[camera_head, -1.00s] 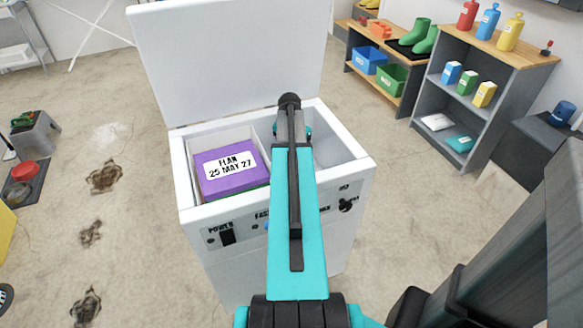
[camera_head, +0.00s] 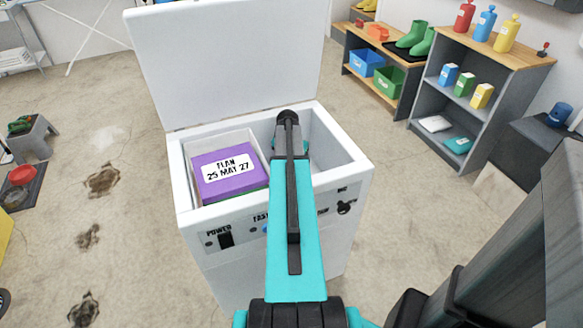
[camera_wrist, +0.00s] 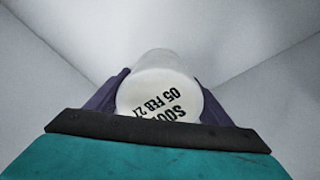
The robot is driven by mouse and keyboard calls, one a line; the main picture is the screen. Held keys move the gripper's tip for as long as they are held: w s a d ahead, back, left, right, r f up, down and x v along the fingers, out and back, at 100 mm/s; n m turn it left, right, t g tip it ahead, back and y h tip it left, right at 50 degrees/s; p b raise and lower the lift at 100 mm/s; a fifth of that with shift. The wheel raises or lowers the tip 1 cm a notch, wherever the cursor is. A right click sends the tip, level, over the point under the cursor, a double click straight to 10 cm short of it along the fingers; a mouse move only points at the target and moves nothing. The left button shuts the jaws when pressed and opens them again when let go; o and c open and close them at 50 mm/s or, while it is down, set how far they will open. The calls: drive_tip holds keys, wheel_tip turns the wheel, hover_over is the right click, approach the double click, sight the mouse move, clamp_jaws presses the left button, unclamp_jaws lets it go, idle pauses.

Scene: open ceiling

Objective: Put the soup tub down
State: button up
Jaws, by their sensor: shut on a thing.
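The soup tub (camera_wrist: 160,88) is white and round, with a printed label reading "SOU…" and "05 FEB 2…" in the wrist view. My gripper (camera_wrist: 160,100) is shut on it, one dark purple finger on each side. Pale walls surround the tub in that view. In the head view my arm reaches down into the right compartment of the open white chest freezer (camera_head: 205,245). My arm hides the tub and the gripper's fingers there. I cannot tell whether the tub touches the compartment floor.
A purple box labelled "FLAN 25 MAY 27" (camera_head: 229,173) fills much of the freezer's left compartment. The raised freezer lid (camera_head: 230,60) stands behind. A grey shelf (camera_head: 480,98) with bottles and cartons is at the right.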

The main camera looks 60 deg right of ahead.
drive_tip(key=shift+f, duration=0.1)
idle(0.3)
drive_tip(key=o, duration=1.6)
drive_tip(key=shift+c, duration=0.2)
drive_tip(key=shift+s+a+r, duration=0.1)
drive_tip(key=shift+a+r, duration=0.2)
drive_tip(key=shift+r, duration=1.7)
drive_tip(key=shift+a+r, duration=0.25)
drive_tip(key=shift+r, duration=1.8)
drive_tip(key=shift+s+a+r, duration=0.1)
drive_tip(key=shift+a+r, duration=0.2)
drive_tip(key=shift+r, duration=1.7)
drive_tip(key=shift+p, duration=0.3)
